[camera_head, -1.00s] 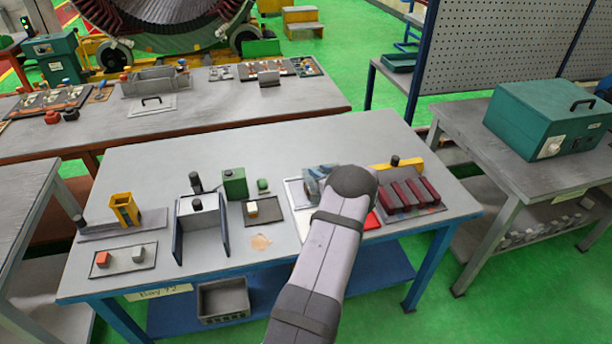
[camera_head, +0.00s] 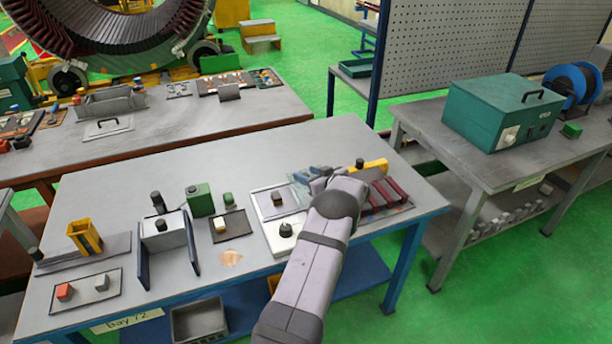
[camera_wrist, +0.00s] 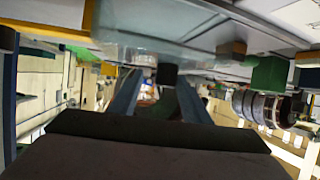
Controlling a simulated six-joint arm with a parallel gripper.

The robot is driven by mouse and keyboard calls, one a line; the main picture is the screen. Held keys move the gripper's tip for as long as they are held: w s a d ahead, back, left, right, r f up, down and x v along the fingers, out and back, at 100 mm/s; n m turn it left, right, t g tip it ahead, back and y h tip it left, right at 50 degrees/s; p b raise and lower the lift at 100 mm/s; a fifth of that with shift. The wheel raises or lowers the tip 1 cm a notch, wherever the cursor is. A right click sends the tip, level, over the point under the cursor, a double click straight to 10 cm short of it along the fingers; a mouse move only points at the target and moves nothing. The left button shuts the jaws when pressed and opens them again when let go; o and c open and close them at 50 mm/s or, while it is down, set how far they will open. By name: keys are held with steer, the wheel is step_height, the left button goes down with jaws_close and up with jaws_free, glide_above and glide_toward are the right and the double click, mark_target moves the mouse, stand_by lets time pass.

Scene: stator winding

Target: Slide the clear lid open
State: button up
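In the wrist view the clear lid (camera_wrist: 165,28) is a see-through sheet across the top of the picture, with glare on it. A dark knob (camera_wrist: 167,73) shows near its edge, in line with the gap between my fingers. My gripper (camera_wrist: 160,82) has two blue-grey fingers standing apart, with a gap visible left of the knob. I cannot tell whether either finger touches it. In the head view my wrist hides most of the gripper; glassy blue-grey parts (camera_head: 312,176) beside it cannot be told apart as lid or fingers.
Right of my wrist, dark red bars (camera_head: 392,190) lie near a yellow bar (camera_head: 376,166) and a black knob (camera_head: 360,162).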

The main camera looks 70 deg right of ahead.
steer(key=shift+w+a+f, duration=0.1)
steer(key=shift+a, duration=0.05)
steer(key=b+v, duration=0.2)
steer(key=v, duration=0.5)
stand_by(0.3)
stand_by(0.3)
